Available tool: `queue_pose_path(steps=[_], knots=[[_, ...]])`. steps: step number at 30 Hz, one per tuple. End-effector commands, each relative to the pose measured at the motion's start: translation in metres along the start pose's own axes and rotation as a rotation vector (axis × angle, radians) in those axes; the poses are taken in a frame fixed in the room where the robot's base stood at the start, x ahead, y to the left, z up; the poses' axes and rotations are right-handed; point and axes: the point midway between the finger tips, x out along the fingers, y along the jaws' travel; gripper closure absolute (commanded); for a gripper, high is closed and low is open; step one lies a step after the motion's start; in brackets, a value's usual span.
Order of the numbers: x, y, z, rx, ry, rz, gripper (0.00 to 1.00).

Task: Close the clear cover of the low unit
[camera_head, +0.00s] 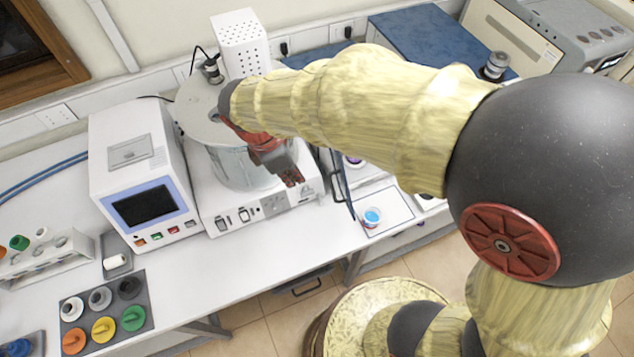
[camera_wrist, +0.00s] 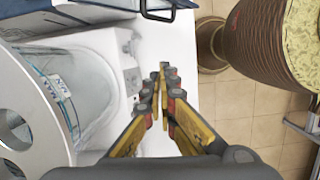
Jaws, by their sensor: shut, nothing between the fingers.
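A low white unit (camera_head: 369,177) stands right of the glass bath, largely hidden behind my arm in the head view. A thin dark-edged clear panel (camera_head: 341,187), which looks like its cover, stands raised at the unit's left side; its upper part is hidden. A dark frame, probably the same cover's edge (camera_wrist: 158,12), shows at the top of the wrist view. My gripper (camera_head: 291,178) is shut and empty, in front of the bath and left of the panel. Its fingertips (camera_wrist: 163,68) meet in the wrist view, apart from the frame.
The glass bath (camera_head: 232,168) stands on a white base (camera_head: 222,224) close beside my gripper. A white box with a screen (camera_head: 144,206) is left of it. A small blue-topped cup (camera_head: 372,217) sits at the low unit's front. Open floor lies beyond the bench's front edge.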

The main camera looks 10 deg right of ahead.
Motion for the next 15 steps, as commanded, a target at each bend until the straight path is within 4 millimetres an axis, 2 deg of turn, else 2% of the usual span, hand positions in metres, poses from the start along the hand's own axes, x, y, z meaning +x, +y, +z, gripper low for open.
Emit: queue_pose_path(steps=[5, 8, 15], knots=[[0.005, -0.001, 0.001, -0.06, -0.002, -0.004, 1.0], [0.015, -0.002, 0.001, -0.06, -0.002, -0.005, 1.0], [0.059, -0.002, 0.001, -0.058, -0.002, -0.007, 1.0]])
